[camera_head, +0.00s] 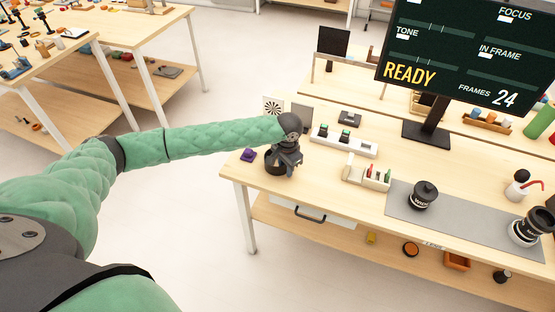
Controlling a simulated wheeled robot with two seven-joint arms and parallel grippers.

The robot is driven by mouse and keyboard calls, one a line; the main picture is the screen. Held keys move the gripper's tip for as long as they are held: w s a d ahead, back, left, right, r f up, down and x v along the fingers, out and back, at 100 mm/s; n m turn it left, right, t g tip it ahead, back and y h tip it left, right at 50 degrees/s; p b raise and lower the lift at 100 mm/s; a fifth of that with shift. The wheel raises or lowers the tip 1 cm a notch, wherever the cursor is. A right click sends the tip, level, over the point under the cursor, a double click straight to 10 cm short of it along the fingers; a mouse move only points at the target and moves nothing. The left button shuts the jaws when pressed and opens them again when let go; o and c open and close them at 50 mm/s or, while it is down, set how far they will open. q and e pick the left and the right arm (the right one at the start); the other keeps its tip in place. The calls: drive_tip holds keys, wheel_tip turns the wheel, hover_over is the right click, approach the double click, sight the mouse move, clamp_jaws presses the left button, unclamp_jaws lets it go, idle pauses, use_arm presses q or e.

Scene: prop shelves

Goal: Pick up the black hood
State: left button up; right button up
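A black round hood (272,168) stands on the near left corner of the light wood table. My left gripper (284,170) is over the hood's right side, pointing down, with its dark body hiding part of it. The fingers blend with the dark hood, so I cannot tell whether they are open or shut, or whether they touch it. My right gripper is not in view.
A small purple object (248,155) sits left of the hood. A white block with green-lit switches (344,139) stands behind. A grey mat (455,217) holds a black lens-like cylinder (424,195). A monitor (468,50) stands at the back. A drawer handle (310,215) is below.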

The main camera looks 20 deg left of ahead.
use_arm(q)
drive_tip(key=shift+w+f, duration=0.1)
drive_tip(key=shift+f, duration=0.2)
clamp_jaws()
drive_tip(key=shift+r, duration=0.15)
